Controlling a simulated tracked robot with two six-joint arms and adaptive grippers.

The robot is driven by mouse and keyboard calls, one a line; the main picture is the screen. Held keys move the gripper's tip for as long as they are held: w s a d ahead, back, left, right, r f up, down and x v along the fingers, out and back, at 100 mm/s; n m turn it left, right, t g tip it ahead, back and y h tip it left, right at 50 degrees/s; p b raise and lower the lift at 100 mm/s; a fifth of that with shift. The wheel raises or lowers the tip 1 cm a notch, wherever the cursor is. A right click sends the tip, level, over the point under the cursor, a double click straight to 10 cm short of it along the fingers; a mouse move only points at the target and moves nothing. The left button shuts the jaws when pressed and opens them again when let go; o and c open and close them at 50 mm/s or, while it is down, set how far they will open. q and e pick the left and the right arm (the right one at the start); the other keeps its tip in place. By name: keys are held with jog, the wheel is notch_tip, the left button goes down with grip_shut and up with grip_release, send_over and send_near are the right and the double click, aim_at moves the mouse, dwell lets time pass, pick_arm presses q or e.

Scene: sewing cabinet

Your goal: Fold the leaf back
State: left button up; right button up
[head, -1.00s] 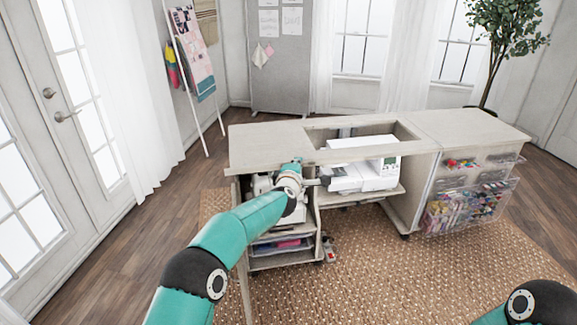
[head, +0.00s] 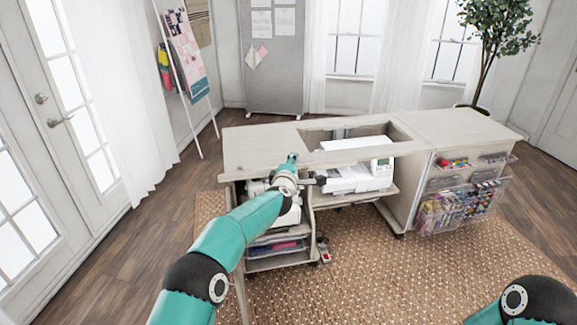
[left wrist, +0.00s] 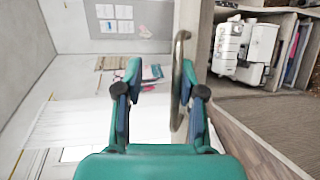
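The sewing cabinet's leaf (head: 255,148) is the pale left part of the top. It lies flat, level with the rest of the top. My left gripper (head: 292,158) is at the leaf's front edge, in front of the cabinet. In the left wrist view my left gripper (left wrist: 160,85) is open, with its fingers spread. A curved metal handle (left wrist: 178,80) stands between the fingers, close to the right-hand one. It appears beside a pale board (left wrist: 190,25), probably the leaf; I cannot tell whether a finger touches it. My right gripper is out of view.
A white sewing machine (head: 358,175) sits in the cabinet opening. A second machine (left wrist: 243,48) stands on a shelf below the leaf. Clear bins (head: 462,208) hang at the right end. A ladder rack (head: 180,80) stands back left. Floor left of the cabinet is clear.

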pick_arm(q)
jog(key=shift+w+a+r, duration=0.1)
jog(key=shift+a+r, duration=0.25)
jog(key=shift+s+a, duration=0.15)
jog(key=shift+s, duration=0.35)
jog(key=d+v, duration=0.1)
jog(key=v, duration=0.9)
jog(key=shift+s+f, duration=0.15)
jog(key=shift+s, duration=0.35)
jog(key=shift+a, duration=0.1)
